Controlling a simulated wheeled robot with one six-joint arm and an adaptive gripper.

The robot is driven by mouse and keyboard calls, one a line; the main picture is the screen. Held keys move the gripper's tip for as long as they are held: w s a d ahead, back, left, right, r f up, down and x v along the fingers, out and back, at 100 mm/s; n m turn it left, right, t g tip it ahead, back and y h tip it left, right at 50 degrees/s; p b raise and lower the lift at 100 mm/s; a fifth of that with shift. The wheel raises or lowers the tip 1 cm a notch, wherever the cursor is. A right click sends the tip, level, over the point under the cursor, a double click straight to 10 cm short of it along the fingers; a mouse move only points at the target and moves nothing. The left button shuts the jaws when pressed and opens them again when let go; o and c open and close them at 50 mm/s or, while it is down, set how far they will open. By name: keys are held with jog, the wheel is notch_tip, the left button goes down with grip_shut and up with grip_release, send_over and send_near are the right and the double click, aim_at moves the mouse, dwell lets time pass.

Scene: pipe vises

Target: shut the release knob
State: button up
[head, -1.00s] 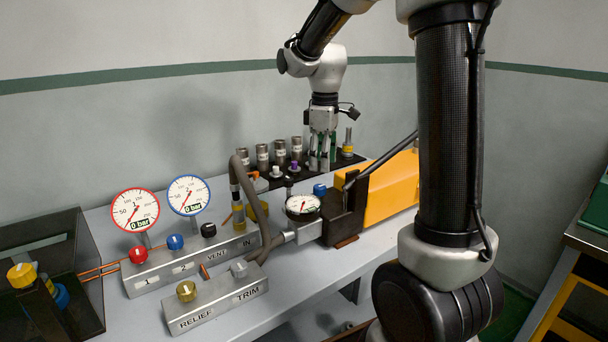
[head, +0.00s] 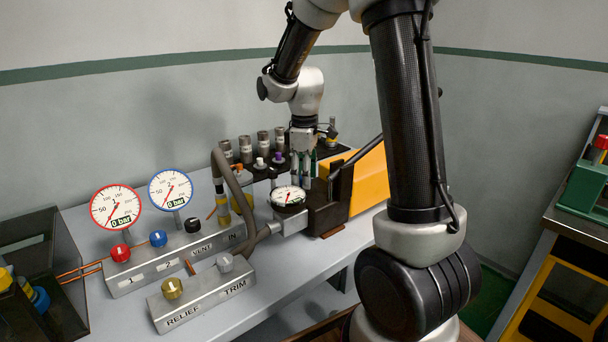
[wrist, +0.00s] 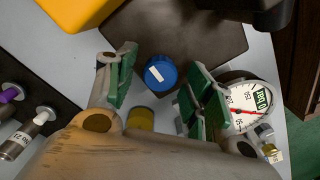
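The release knob is most likely the blue round knob (wrist: 160,73) with a white mark, seen in the wrist view beside the yellow pump body (wrist: 80,12). My gripper (wrist: 163,88) is open, with one green-padded finger on each side of the knob in that view. A gap shows between the knob and both fingers, so no contact is visible. I cannot tell how far above it the fingertips are. In the head view my gripper (head: 302,182) points down at the hand pump, and its fingers hide the knob.
A pressure gauge (wrist: 250,108) is close to the right finger; it also shows in the head view (head: 288,197). The pump's dark block (head: 325,205) and yellow body (head: 366,182) stand to the right. Labelled cylinders (head: 263,143) and a bent grey hose (head: 232,180) are left.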

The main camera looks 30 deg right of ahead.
jog(key=c, duration=0.9)
jog(key=shift+m, duration=0.4)
jog(key=m, duration=1.7)
jog(key=shift+r, duration=0.1)
